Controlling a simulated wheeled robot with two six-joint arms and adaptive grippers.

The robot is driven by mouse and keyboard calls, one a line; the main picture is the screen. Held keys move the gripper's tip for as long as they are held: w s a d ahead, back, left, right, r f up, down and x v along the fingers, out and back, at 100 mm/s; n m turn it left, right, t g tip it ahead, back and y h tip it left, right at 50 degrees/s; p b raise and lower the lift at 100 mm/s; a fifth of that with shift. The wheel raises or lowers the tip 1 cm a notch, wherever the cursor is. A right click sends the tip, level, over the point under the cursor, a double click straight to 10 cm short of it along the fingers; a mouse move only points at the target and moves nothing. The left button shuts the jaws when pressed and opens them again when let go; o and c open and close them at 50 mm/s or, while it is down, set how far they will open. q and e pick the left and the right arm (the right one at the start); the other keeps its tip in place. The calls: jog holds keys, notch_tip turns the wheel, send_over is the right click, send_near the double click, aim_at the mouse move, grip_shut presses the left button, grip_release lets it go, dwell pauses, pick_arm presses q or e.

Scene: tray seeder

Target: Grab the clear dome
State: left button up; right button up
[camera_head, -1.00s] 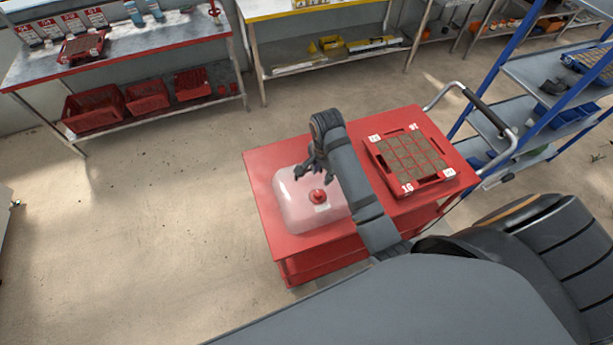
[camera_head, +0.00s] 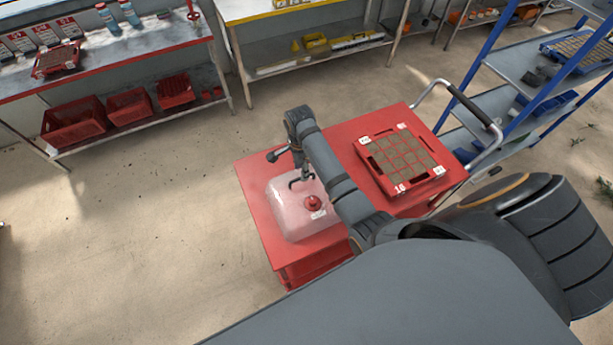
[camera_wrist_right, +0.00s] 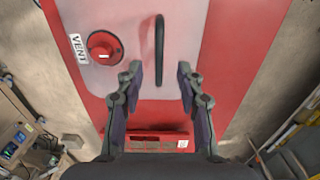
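The clear dome (camera_head: 285,222) is a see-through, pinkish cover with rounded corners on the left part of the red cart (camera_head: 252,182). In the right wrist view the dome (camera_wrist_right: 125,18) carries a red knob (camera_wrist_right: 103,46), a white VENT label (camera_wrist_right: 78,48) and a dark bar handle (camera_wrist_right: 159,40). My right gripper (camera_head: 296,168) is over the dome's far part. In the right wrist view the gripper (camera_wrist_right: 158,76) is open, its fingertips on either side of the handle's near end. I cannot tell whether they touch it. My left gripper is not in view.
A red seed tray (camera_head: 378,187) with brown cells lies on the cart's right part. The cart's push handle (camera_head: 478,108) rises at the right, near a blue shelf rack (camera_head: 470,68). A workbench (camera_head: 110,72) with red crates below stands at the back left.

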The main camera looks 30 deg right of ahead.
aim_at(307, 194)
jog(key=shift+d+f+p, duration=0.1)
jog(key=shift+f+p, duration=0.2)
jog(key=shift+f, duration=1.4)
jog(key=shift+s, duration=0.1)
grip_shut()
